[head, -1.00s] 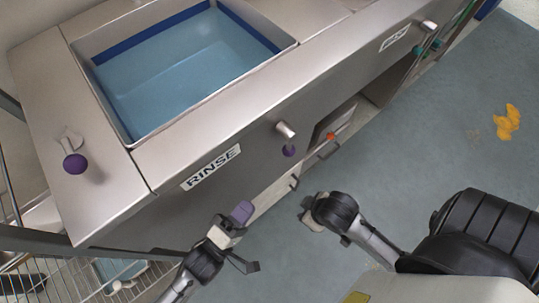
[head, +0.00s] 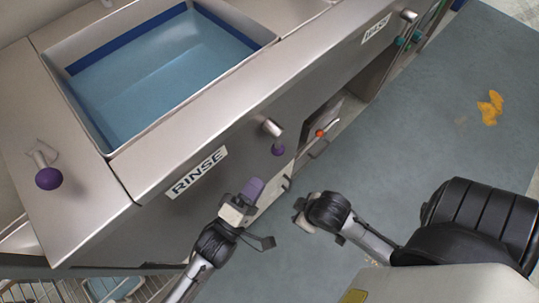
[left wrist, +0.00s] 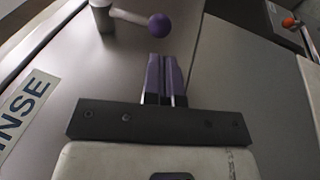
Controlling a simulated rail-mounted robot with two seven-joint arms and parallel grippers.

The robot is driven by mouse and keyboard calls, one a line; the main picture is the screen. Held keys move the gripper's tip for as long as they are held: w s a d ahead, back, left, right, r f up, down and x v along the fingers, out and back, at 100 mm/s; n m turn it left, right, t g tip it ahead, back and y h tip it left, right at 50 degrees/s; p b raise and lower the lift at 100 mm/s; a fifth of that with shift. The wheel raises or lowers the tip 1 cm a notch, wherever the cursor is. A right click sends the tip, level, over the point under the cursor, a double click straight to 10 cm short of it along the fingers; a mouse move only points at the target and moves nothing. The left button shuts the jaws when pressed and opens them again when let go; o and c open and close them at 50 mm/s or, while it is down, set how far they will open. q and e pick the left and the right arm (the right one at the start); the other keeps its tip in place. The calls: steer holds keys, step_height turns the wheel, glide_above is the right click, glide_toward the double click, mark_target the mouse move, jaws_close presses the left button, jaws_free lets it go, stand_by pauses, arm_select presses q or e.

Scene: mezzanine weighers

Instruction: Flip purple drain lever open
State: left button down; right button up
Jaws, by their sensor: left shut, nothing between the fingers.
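The purple drain lever, with a round purple knob (head: 278,150), is on the front panel below the RINSE basin, beside a metal stub. In the left wrist view its pale arm runs from a metal pivot to the purple ball (left wrist: 159,25). My left gripper (head: 254,187) is shut and empty, its purple fingers pointing toward the knob from below left. In the left wrist view the closed fingertips (left wrist: 164,58) sit just below the ball, with a small gap. My right gripper (head: 301,213) is over the floor, apart from the lever; its jaw opening is unclear.
The RINSE basin (head: 165,85) holds blue water. Another purple knob (head: 48,179) stands on the counter at left. An orange knob (head: 320,133) is in the recess right of the lever. A wire rack is at lower left. The floor (head: 430,130) has a yellow spill.

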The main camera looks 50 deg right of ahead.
mark_target(278, 143)
arm_select(q)
steer(key=b+x, duration=0.2)
steer(key=x, duration=0.4)
steer(key=shift+w+d, duration=0.1)
steer(key=shift+d, duration=0.05)
stand_by(0.3)
